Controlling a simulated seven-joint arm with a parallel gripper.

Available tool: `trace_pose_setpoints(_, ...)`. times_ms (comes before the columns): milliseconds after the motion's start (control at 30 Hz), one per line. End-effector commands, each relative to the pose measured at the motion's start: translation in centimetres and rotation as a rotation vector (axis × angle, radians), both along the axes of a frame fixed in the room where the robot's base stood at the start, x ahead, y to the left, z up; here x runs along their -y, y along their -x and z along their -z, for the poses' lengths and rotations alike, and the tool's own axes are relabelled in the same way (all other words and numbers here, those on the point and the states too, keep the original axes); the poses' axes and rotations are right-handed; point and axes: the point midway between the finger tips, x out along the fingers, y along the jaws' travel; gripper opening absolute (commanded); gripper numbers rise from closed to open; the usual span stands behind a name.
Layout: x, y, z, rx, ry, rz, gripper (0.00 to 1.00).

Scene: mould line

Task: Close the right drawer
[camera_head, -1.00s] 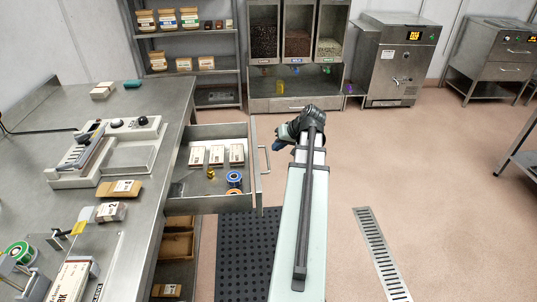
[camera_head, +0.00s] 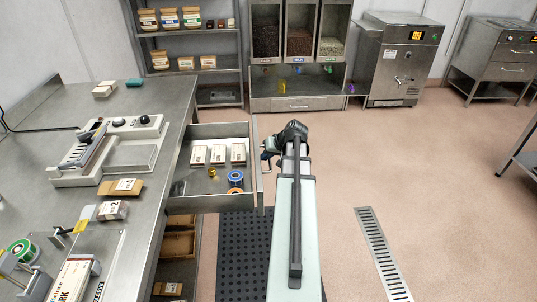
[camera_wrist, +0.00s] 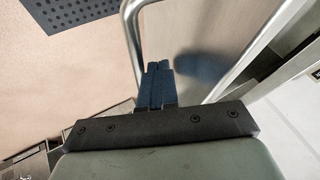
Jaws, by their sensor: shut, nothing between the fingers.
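The drawer (camera_head: 181,205) under the bench's right side stands open, pulled out to the right. Its front panel (camera_head: 257,185) carries a bar handle, which shows in the wrist view as a curved metal bar (camera_wrist: 133,42). My gripper (camera_head: 266,156) is at the outer side of the front panel, by the handle. In the wrist view its blue fingers (camera_wrist: 159,72) are together and empty, just right of the handle bar, facing the metal front panel (camera_wrist: 205,40). I cannot tell whether they touch the panel or handle. In the head view my arm partly hides the handle.
The drawer holds several small boxes (camera_head: 218,154), a blue spool (camera_head: 236,177) and a small yellow item (camera_head: 212,172). The bench (camera_head: 172,120) carries a white machine (camera_head: 130,157). A black mat (camera_head: 245,255) lies below.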

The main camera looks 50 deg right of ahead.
Motion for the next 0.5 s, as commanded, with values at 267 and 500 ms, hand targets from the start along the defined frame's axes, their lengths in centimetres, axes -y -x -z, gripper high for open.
trace_pose_setpoints(267, 0.0, 0.01, 0.02, 0.0, 0.0, 0.0, 0.0)
trace_pose_setpoints(500, -0.81, -0.74, 0.0, 0.0, 0.0, -0.002, 0.0)
